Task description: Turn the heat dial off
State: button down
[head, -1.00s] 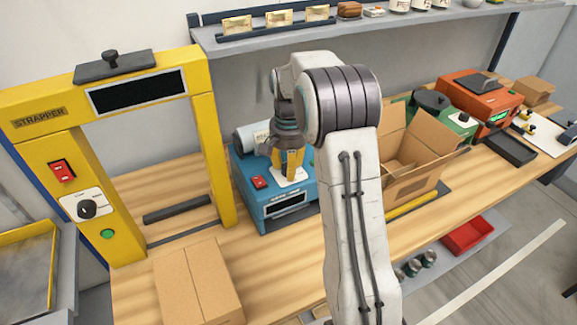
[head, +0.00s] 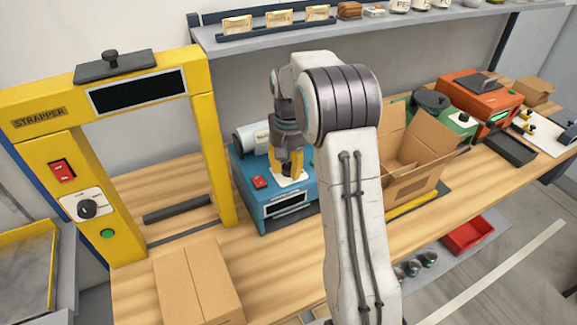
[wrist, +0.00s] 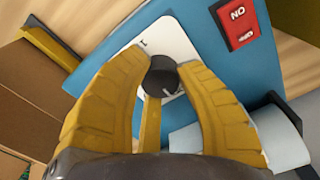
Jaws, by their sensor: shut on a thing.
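A blue machine (head: 242,193) stands on the bench under my arm. It also shows in the wrist view (wrist: 215,75). On its top is a white plate with a dark round dial; the plate (wrist: 177,38) and the dial (wrist: 161,73) show in the wrist view. My gripper (head: 288,174) points down over the plate. In the wrist view, its yellow fingers (wrist: 163,78) are shut on the dial, one on each side. The dial's marks are mostly hidden by the fingers.
A red switch (head: 260,182) sits on the machine beside the plate. A yellow strapper (head: 40,150) with its own knob (head: 87,209) stands at left. An open carton (head: 415,185) is at right, and a closed carton (head: 198,283) lies in front.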

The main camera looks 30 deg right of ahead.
aim_at(288, 166)
jog(key=shift+s+f, duration=0.15)
jog(key=c, duration=0.8)
grip_release()
notch_tip(288, 166, up, 12)
dwell(0.5)
